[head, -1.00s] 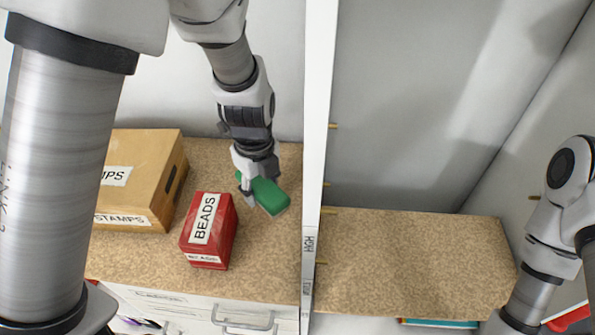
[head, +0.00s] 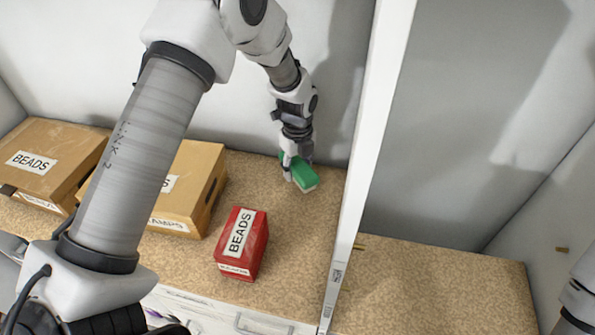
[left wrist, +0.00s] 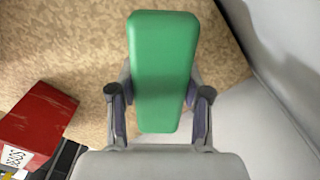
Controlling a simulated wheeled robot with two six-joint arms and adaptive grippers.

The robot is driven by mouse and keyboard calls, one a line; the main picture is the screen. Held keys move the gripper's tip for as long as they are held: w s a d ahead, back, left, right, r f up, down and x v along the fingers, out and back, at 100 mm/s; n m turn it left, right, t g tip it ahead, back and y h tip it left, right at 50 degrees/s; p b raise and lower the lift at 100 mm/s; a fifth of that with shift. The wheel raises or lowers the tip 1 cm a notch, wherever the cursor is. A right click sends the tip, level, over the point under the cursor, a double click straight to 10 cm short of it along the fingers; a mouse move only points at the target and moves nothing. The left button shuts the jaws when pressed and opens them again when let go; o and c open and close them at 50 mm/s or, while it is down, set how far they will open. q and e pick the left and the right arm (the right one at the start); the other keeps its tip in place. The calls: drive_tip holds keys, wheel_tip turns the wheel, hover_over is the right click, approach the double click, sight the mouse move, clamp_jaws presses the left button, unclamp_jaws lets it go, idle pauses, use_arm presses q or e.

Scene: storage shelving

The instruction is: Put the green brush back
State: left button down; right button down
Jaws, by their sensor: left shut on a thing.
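The green brush (head: 303,176) is in my left gripper (head: 298,166), over the cork-coloured shelf board (head: 313,232) near the back wall. In the left wrist view the green brush (left wrist: 163,70) shows its smooth green top, between the two fingers of the left gripper (left wrist: 160,105). The gripper is shut on it. I cannot tell whether the brush touches the board. My right gripper is not in view; only part of my right arm shows at the right edge of the head view.
A red BEADS box (head: 241,243) stands in front of the brush. Two tan boxes, one labelled BEADS (head: 55,160) and one partly hidden (head: 190,200), stand left. A white upright panel (head: 372,150) is to the right, with an empty lower board (head: 440,290) beyond it.

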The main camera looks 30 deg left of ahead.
sight(298, 163)
use_arm(q)
wheel_tip(298, 163, down, 2)
drive_tip(key=shift+f+p, duration=0.25)
drive_tip(key=shift+p, duration=0.35)
drive_tip(key=shift+f, duration=0.45)
drive_tip(key=c, duration=0.5)
unclamp_jaws()
drive_tip(key=shift+r, duration=0.15)
drive_tip(key=shift+r+b, duration=0.3)
wheel_tip(298, 163, up, 11)
drive_tip(key=b, duration=0.3)
drive_tip(key=shift+f, duration=0.1)
drive_tip(key=shift+r, duration=0.35)
